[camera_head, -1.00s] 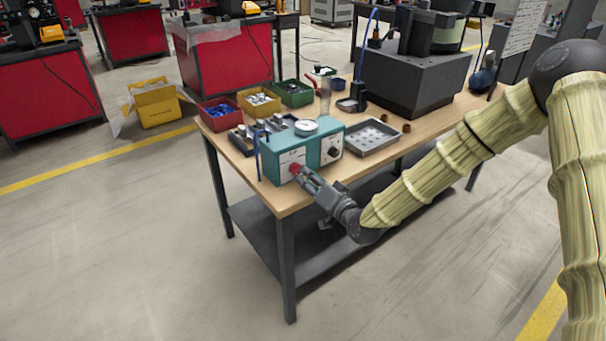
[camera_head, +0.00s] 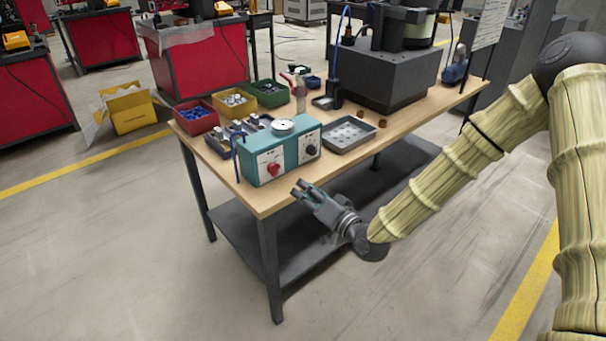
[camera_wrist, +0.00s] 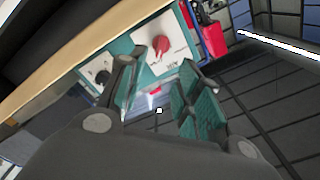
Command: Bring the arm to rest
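My gripper (camera_head: 302,190) is in front of the near edge of the workbench, a little right of and below the teal control box (camera_head: 287,155). Its fingers are apart with nothing between them. In the wrist view my gripper (camera_wrist: 158,100) also shows a gap between its fingers, and the box front with its red knob (camera_wrist: 161,44) and black knob (camera_wrist: 102,78) lies beyond them. The red knob (camera_head: 273,170) is clear of the fingers in the head view.
The wooden workbench (camera_head: 250,198) holds red (camera_head: 197,118), yellow (camera_head: 235,103) and green (camera_head: 268,95) bins, a grey tray (camera_head: 350,136) and a dark feeder block (camera_head: 390,80). A yellow carton (camera_head: 130,110) stands on the floor. The floor in front of the bench is clear.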

